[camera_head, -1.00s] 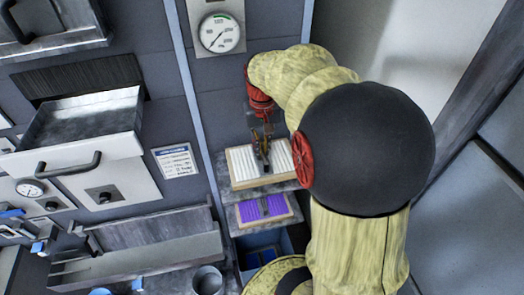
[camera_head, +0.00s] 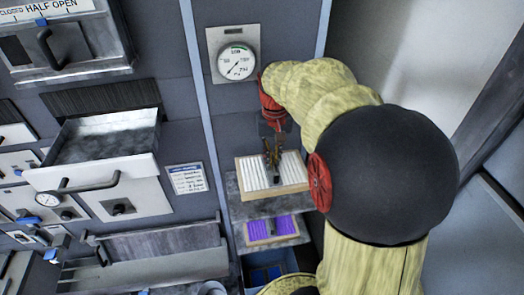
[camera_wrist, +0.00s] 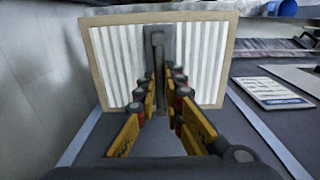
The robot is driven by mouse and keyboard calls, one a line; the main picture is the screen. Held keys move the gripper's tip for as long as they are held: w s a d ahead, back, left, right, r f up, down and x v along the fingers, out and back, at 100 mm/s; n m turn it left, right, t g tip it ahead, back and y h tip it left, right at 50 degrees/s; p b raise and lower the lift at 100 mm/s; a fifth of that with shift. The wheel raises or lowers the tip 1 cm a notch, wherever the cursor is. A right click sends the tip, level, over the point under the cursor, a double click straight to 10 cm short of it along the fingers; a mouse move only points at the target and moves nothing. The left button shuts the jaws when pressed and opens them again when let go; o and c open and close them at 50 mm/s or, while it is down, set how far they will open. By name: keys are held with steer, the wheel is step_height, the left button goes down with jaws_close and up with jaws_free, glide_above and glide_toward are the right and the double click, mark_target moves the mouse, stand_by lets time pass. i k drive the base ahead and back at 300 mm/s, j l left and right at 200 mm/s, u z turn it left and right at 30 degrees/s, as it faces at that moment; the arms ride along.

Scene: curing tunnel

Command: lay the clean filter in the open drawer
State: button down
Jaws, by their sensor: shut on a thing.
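The clean filter (camera_head: 257,176) is a white pleated panel in a tan frame with a grey bar across its middle. In the wrist view the filter (camera_wrist: 108,55) fills the upper middle. My gripper (camera_head: 274,165) is shut on the filter's grey bar, its yellow fingers on both sides (camera_wrist: 162,75). The filter appears at or just above the upper grey shelf; contact cannot be told. The open drawer (camera_head: 105,140) is at the left in the head view, pulled out, with a grey inside and a bar handle on its white front.
A filter with purple pleats (camera_head: 270,229) lies on the lower shelf. A round gauge (camera_head: 237,62) is on the wall above. A paper label (camera_head: 187,180) hangs between drawer and shelves. A long grey trough (camera_head: 150,260) stands below the drawer.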

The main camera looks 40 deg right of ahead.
mark_target(107, 146)
steer(key=k+j, duration=0.8)
steer(key=k, duration=0.05)
